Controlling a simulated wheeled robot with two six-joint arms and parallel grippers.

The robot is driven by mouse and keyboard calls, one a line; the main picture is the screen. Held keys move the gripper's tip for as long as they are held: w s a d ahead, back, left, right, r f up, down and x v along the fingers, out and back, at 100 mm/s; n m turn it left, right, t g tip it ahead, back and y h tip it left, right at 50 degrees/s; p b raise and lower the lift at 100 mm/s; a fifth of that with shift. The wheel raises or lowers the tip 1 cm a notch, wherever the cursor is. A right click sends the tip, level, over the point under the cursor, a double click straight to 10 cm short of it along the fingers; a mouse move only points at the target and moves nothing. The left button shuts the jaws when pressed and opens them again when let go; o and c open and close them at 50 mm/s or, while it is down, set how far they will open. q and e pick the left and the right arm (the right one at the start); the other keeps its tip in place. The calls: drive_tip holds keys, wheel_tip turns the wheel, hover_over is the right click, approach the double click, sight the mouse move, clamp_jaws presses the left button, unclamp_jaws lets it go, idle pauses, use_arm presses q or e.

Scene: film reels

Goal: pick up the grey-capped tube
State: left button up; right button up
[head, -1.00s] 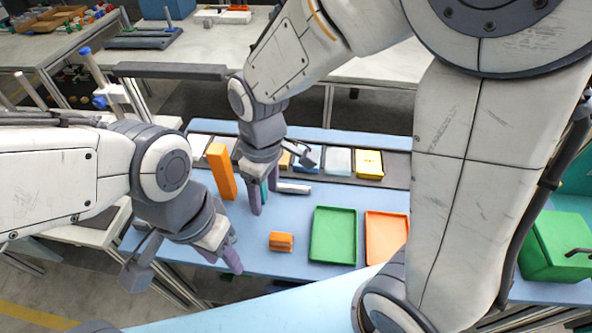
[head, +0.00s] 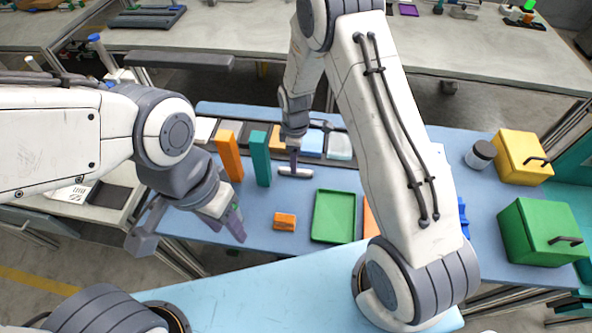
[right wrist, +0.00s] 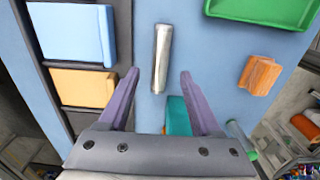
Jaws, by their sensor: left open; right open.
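The grey-capped tube (head: 295,172) is a short pale grey cylinder lying flat on the blue table, beside the back row of coloured slots. In the right wrist view the tube (right wrist: 161,58) lies lengthwise, ahead of and between the fingertips. My right gripper (head: 294,157) is open and empty, just over the tube in the head view; its purple fingers (right wrist: 160,74) point towards the tube, one on each side in the picture. Whether they touch it I cannot tell. My left gripper (head: 231,222) is open and empty at the table's left front.
An upright teal block (head: 260,160) and an orange block (head: 229,156) stand left of the tube. A small orange block (head: 284,222) and a green tray (head: 334,216) lie in front. A black-lidded jar (head: 481,155), yellow box (head: 523,157) and green box (head: 545,232) stand right.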

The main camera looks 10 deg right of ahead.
drive_tip(key=shift+f, duration=0.45)
wheel_tip(320, 180, down, 4)
drive_tip(key=shift+f+p, duration=0.1)
drive_tip(key=shift+p, duration=0.75)
clamp_jaws()
